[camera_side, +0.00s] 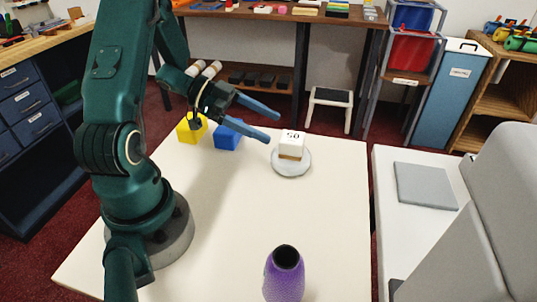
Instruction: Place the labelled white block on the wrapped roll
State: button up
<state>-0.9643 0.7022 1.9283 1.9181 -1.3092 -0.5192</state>
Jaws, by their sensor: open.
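The labelled white block (292,139) is upright with dark marks on its face. It sits on a small tan and brown piece (290,155), which looks like the wrapped roll, though little of it shows under the block. Both are on a round pale grey dish (291,169). My gripper (272,127) has blue fingers spread apart, with nothing between them. Its fingertips are just left of the block and appear apart from it.
A yellow block (190,128) and a blue block (227,134) stand behind my gripper's fingers. A purple vase (284,278) stands at the table's front edge. The white table (250,220) is clear between the vase and the dish. A grey pad lies on the right-hand counter.

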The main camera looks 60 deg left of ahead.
jog(key=w+a+r+n+t+y, duration=0.3)
jog(key=w+a+r+n+y, duration=0.15)
jog(key=w+r+y, duration=0.55)
jog(key=s+d+f+n+g, duration=0.1)
jog(key=s+d+n+g, duration=0.1)
jog(key=s+d, duration=0.6)
jog(key=s+d+n+g, duration=0.2)
jog(key=s+d+g, duration=0.2)
jog(key=s, duration=0.9)
jog(key=d, duration=0.3)
jog(key=shift+d+f+g+h, duration=0.3)
jog(key=shift+d+f+g, duration=0.05)
jog(key=shift+f+g, duration=0.05)
